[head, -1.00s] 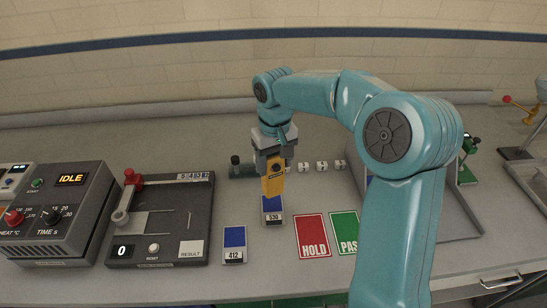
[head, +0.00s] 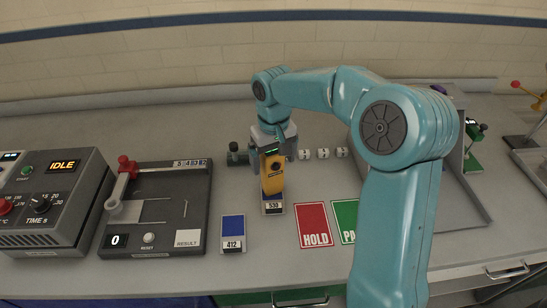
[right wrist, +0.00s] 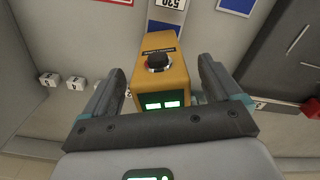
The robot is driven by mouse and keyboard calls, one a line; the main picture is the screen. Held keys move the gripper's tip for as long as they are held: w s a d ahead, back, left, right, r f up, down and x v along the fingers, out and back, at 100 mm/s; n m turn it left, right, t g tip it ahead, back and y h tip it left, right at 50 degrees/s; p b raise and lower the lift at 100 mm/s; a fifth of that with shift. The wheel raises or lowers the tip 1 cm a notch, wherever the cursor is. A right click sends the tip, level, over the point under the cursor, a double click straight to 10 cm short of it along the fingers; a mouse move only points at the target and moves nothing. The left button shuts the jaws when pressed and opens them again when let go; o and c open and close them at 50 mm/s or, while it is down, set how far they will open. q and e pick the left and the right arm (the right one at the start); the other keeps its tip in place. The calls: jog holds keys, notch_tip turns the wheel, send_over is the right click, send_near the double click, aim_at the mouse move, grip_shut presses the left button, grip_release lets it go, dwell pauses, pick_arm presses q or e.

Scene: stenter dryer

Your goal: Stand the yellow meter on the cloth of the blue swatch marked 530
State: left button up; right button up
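The yellow meter (head: 272,178) is upright over the blue swatch marked 530, and its foot hides nearly all of the blue cloth. The swatch's 530 label (head: 273,206) shows in front of it. In the right wrist view the yellow meter (right wrist: 160,72) shows a black knob and lit green displays, with part of the 530 swatch (right wrist: 166,10) beyond it. My right gripper (head: 272,145) is at the meter's top. Its fingers (right wrist: 160,85) stand on both sides of the meter with gaps showing, so it looks open. My left gripper is out of view.
A blue swatch marked 412 (head: 233,232) lies to the left. A red HOLD card (head: 313,224) and a green PASS card (head: 345,216) lie to the right. White cubes (head: 322,153) sit behind. A dark tester (head: 157,205) and an IDLE control box (head: 50,200) stand farther left.

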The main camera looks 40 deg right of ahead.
jog(key=shift+s+a+r, duration=0.2)
jog(key=shift+s, duration=0.05)
notch_tip(320, 180, up, 16)
jog(key=p, duration=0.1)
jog(key=shift+w, duration=0.1)
dwell(0.4)
